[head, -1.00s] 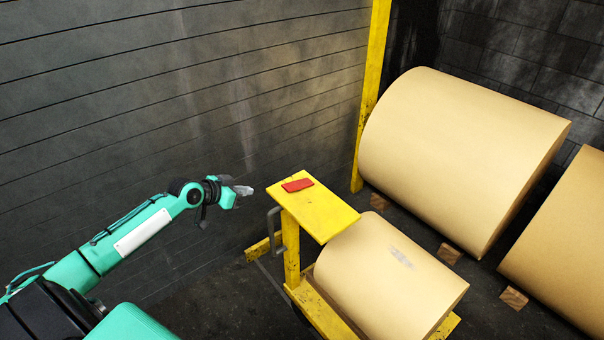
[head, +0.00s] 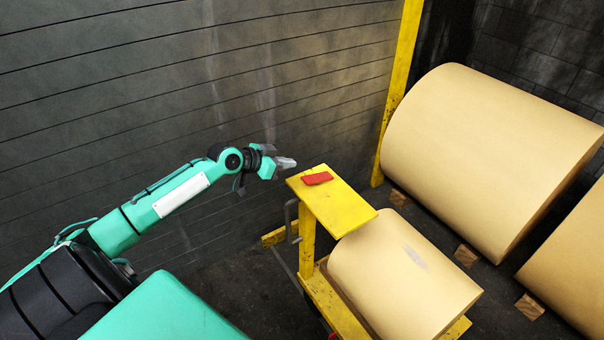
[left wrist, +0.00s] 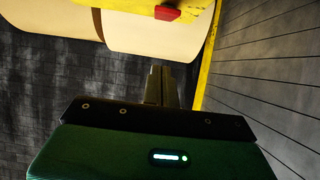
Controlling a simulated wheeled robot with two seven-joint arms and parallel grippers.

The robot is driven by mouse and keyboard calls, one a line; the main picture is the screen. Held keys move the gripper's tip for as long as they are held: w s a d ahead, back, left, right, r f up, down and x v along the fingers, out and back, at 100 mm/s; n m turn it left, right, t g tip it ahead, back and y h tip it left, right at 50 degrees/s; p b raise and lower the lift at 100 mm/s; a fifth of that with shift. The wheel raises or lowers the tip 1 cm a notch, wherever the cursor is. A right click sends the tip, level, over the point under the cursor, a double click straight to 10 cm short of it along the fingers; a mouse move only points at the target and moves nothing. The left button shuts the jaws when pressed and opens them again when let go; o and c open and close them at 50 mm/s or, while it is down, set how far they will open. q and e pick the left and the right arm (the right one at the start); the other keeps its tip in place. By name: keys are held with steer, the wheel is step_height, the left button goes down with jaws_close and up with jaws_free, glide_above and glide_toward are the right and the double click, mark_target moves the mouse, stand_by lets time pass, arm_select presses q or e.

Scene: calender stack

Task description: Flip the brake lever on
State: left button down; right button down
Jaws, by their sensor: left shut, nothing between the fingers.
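A small flat red piece (head: 317,178), which looks like the brake lever, lies on the yellow top plate (head: 345,208) of a cart, near its far left end. It also shows at the top of the left wrist view (left wrist: 167,12). My left gripper (head: 290,162) is shut and empty, just left of the plate's far corner and close to the red piece. A gap shows between them in the left wrist view, where the fingers (left wrist: 160,82) are together. I cannot tell the gripper's exact height over the plate. My right gripper is not in view.
A grey bent handle (head: 290,215) is on the cart's left side. The cart carries a tan roll (head: 400,275). A yellow post (head: 398,95) and a dark wall (head: 200,70) are behind.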

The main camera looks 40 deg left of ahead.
arm_select(q)
steer(key=p, duration=0.2)
glide_above(305, 179)
step_height(305, 179, down, 3)
steer(key=shift+d, duration=0.1)
steer(key=f, duration=0.1)
steer(key=f+p, duration=0.1)
steer(key=f, duration=0.1)
steer(key=shift+s, duration=0.4)
steer(key=shift+s+a+f, duration=0.2)
steer(key=shift+a+f, duration=0.05)
steer(key=shift+f, duration=0.4)
steer(key=shift+f+b, duration=0.35)
steer(key=shift+b, duration=0.55)
steer(key=shift+s+r+t, duration=0.1)
steer(key=shift+t, duration=0.2)
